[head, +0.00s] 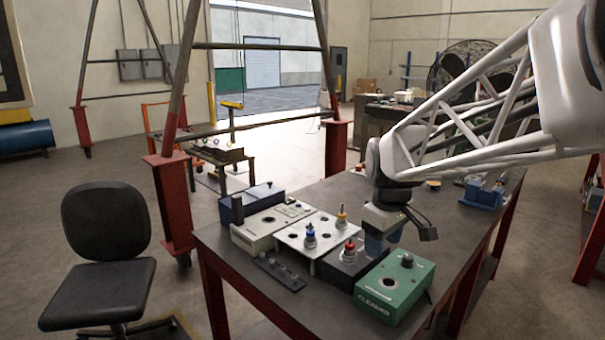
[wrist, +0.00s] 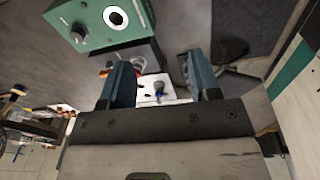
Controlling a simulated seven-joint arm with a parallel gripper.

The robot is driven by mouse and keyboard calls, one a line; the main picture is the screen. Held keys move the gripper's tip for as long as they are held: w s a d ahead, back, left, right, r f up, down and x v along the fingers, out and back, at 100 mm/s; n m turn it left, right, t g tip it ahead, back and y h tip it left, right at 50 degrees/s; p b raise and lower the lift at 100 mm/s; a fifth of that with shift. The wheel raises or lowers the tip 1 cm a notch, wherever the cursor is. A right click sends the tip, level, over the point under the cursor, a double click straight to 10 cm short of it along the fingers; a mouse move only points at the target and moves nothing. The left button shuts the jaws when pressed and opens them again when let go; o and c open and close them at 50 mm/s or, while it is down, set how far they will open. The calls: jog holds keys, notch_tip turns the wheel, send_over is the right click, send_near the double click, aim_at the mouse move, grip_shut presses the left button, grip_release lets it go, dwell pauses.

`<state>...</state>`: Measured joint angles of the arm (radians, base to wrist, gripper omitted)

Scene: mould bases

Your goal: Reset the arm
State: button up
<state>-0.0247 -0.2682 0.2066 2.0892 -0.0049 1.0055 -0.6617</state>
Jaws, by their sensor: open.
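My gripper (head: 376,245) hangs at the end of my arm over the right part of the bench, just behind the green box and beside the black base. In the wrist view its two blue fingers (wrist: 160,80) are apart, with nothing held between them. Beyond them a blue-topped part (wrist: 158,88) shows on the white plate. In the head view the white plate (head: 322,226) carries this blue-topped part (head: 310,238) and a yellow-topped part (head: 341,217). A red-topped part (head: 349,251) stands on the black base (head: 335,267).
A green box (head: 408,281) marked CLEANER stands at the bench front. A beige box (head: 262,230), a dark blue box (head: 250,204) and a low black rack (head: 279,274) are at the left. A blue object (head: 482,193) sits at the far right. Bare bench top lies behind my gripper.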

jog(key=s+d+f+m, duration=0.1)
jog(key=s+m, duration=0.3)
jog(key=s, duration=0.8)
jog(key=s+f+m+t, duration=0.1)
jog(key=s+f+m, duration=0.2)
jog(key=s, duration=0.9)
jog(key=shift+s+d+f+m, duration=0.2)
jog(key=shift+d+m, duration=0.15)
jog(key=shift+m, duration=0.15)
